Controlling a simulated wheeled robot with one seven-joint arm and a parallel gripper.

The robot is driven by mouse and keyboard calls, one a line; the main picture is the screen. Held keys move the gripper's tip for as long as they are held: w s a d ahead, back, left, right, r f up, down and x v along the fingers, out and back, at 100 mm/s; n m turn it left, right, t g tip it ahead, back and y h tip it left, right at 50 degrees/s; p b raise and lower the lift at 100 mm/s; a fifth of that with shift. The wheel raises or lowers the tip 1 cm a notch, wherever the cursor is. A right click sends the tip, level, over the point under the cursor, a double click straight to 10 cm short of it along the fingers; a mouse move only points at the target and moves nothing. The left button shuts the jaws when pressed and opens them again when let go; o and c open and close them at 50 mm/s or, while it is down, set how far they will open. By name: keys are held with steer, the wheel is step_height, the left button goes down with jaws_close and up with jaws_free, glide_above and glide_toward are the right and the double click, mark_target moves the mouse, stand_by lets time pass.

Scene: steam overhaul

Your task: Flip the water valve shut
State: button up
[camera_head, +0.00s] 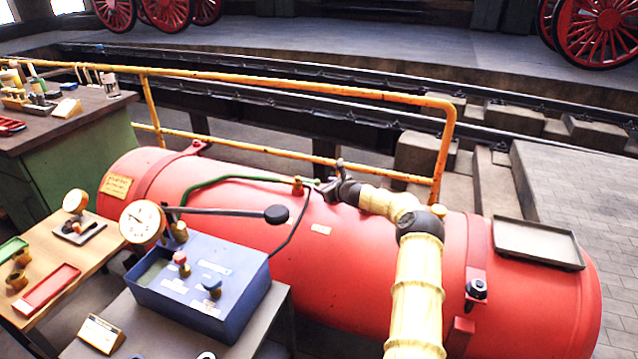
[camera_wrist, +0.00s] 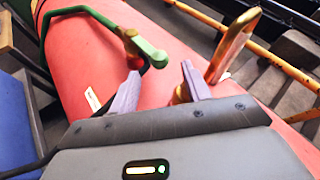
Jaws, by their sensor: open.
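A valve with a green lever handle (camera_wrist: 150,52) and a brass body (camera_wrist: 129,38) stands on the red tank (camera_wrist: 90,70), at the end of a green pipe. In the head view the brass valve body (camera_head: 298,186) is on top of the tank (camera_head: 375,262), just left of my gripper (camera_head: 324,188). In the wrist view the green handle lies ahead of my gripper (camera_wrist: 158,84), near the left finger. The fingers are apart with nothing seen held between them. I cannot tell whether a finger touches the handle. My gripper hides part of the valve area in the head view.
A shiny brass upright piece (camera_wrist: 235,45) stands close to the right finger. A yellow railing (camera_head: 300,88) runs behind the tank. A blue box (camera_head: 200,285) with a long black-knobbed lever (camera_head: 235,211) and a gauge (camera_head: 142,222) stands in front. A tray (camera_head: 538,243) lies on the tank's right end.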

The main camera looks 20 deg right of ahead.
mark_target(319, 182)
steer(key=shift+x, duration=0.8)
steer(key=shift+w+f, duration=0.35)
steer(key=shift+w, duration=0.3)
steer(key=shift+w+a+f, duration=0.15)
steer(key=shift+w+a, duration=0.1)
steer(key=shift+w, duration=0.5)
steer(key=shift+s+d, duration=0.1)
steer(key=shift+c, duration=0.2)
steer(key=c, duration=0.4)
jaws_close()
